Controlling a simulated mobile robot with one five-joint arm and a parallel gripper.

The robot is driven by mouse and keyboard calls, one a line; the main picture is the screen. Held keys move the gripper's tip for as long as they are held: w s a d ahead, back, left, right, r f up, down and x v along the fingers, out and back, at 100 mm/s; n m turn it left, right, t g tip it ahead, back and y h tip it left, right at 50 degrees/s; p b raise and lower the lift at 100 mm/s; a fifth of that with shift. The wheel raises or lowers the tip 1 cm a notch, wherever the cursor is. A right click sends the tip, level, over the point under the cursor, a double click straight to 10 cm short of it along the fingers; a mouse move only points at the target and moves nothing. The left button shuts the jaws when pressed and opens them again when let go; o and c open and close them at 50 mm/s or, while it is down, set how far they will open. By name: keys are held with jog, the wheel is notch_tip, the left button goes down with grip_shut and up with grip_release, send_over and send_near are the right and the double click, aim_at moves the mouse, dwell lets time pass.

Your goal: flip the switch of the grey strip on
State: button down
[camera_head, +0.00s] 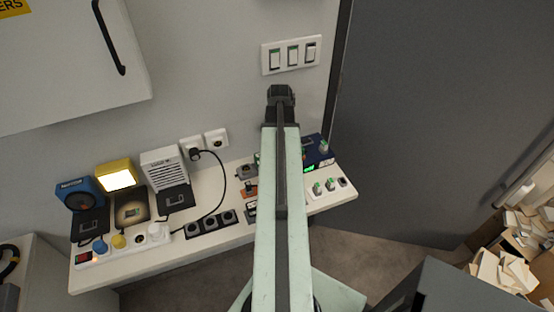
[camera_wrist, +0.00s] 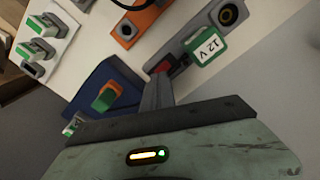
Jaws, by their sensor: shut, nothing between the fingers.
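A grey strip (camera_wrist: 183,45) shows in the wrist view at the upper right. It has a round dark socket, a green-framed "12 V" tag (camera_wrist: 207,47) and a small red part (camera_wrist: 163,67) at its lower end. My gripper (camera_wrist: 160,78) is shut and empty, its fingertips close to the red part; I cannot tell whether they touch it. In the head view my gripper (camera_head: 280,92) shows as a dark end above the bench, below the wall switches. My arm hides part of the bench there, and the strip's switch position cannot be made out.
A blue box (camera_wrist: 110,92) with an orange-green switch, an orange device (camera_wrist: 127,30) and a white panel (camera_wrist: 62,22) with several green-marked switches lie close by. A white power strip (camera_head: 125,244) with plugs and a dark socket strip (camera_head: 210,222) lie left on the bench. Wall switches (camera_head: 291,54) are above.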

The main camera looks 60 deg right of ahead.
jog(key=shift+f+b, duration=0.9)
dwell(0.3)
jog(key=shift+r, duration=0.1)
notch_tip(320, 180, up, 7)
jog(key=p, duration=0.7)
